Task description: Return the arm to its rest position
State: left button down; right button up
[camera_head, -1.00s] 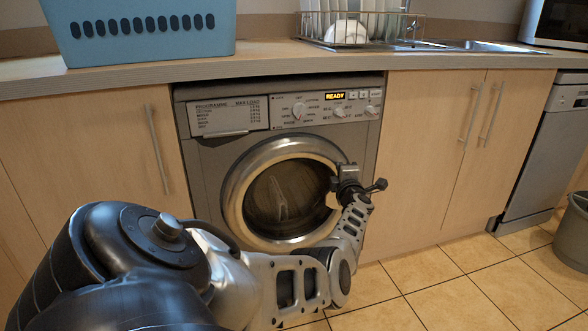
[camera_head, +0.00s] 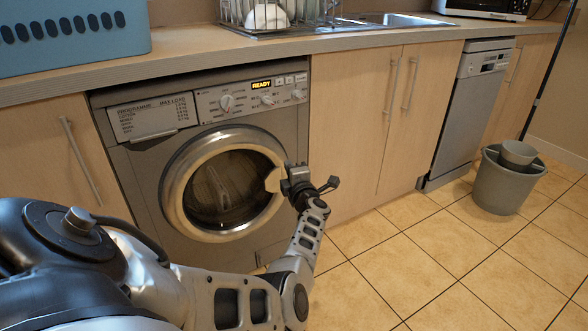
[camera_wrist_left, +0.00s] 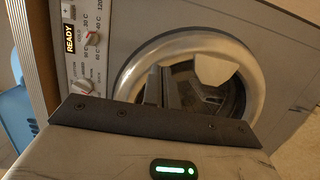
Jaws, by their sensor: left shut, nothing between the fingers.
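My left arm comes in from the lower left of the head view. Its gripper (camera_head: 294,177) is shut and empty, in front of the right rim of the washing machine door. The pale door handle (camera_head: 273,179) shows just left of the gripper; I cannot tell whether they touch. The round door (camera_head: 222,183) looks closed on the grey washing machine (camera_head: 150,205), whose display reads READY. My right gripper is out of view.
A counter (camera_head: 200,66) runs above the machine, with a blue basket (camera_head: 75,35) and a dish rack (camera_head: 275,20). Wooden cabinets (camera_head: 355,140) flank the machine. A dishwasher (camera_head: 463,115) and a grey bucket (camera_head: 503,185) stand at right. The tiled floor (camera_head: 430,260) in front is clear.

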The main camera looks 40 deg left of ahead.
pick_arm(q)
jog(key=v, duration=0.3)
jog(key=w+p+v, duration=0.1)
jog(key=v, duration=0.1)
jog(key=shift+s+d+f, duration=0.1)
jog(key=shift+s+d, duration=0.05)
jog(key=shift+d, duration=0.35)
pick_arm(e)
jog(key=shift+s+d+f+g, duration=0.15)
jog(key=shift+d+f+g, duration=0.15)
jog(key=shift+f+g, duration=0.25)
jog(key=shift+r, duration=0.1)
